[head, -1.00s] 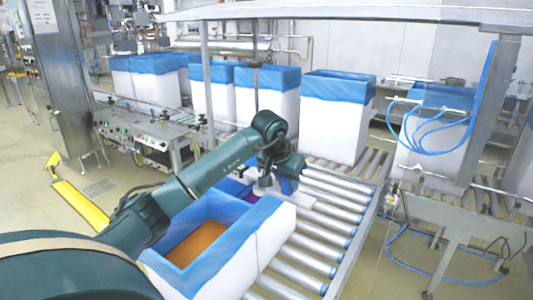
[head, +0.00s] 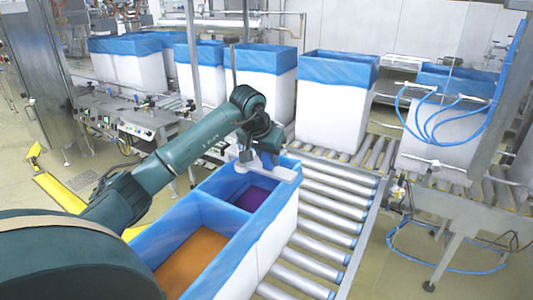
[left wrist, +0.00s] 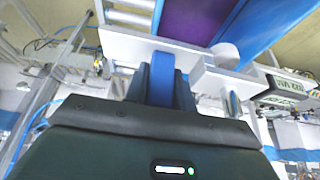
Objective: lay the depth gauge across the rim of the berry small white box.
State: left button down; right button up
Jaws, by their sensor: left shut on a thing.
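The depth gauge (head: 276,172) is a pale grey-white bar held level over the far end of the small white box with purple berry contents (head: 288,222), which has a blue liner. The bar spans the far part of its opening; I cannot tell if it touches the rim. My left gripper (head: 265,157) is shut on the gauge from above. In the left wrist view, the gauge (left wrist: 145,50) shows as a white bar with a round knob, close to the purple contents, and the gripper fingers (left wrist: 163,82) close on a blue part. The right gripper is not in view.
A second blue-lined box with orange contents (head: 192,262) adjoins the berry box on the near side. A roller conveyor (head: 325,215) runs along the right. Tall white boxes with blue liners (head: 335,105) stand behind. My left arm crosses from the left.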

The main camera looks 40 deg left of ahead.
aim_at(266, 172)
pick_arm(q)
jog(key=shift+d+f+b, duration=0.1)
jog(key=shift+f+b, duration=0.45)
jog(key=shift+f, duration=0.1)
notch_tip(266, 172, down, 2)
jog(key=shift+f+b, duration=0.2)
jog(key=shift+b, duration=0.75)
jog(key=shift+f+b, duration=0.6)
jog(key=shift+f, duration=0.7)
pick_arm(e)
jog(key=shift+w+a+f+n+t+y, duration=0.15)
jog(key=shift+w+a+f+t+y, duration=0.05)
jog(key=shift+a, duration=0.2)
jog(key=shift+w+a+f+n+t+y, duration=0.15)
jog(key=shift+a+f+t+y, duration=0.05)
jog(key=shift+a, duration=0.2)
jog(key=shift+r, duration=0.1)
pick_arm(q)
jog(key=c, duration=1.4)
grip_release()
jog(key=o, duration=0.3)
jog(key=shift+s, duration=0.1)
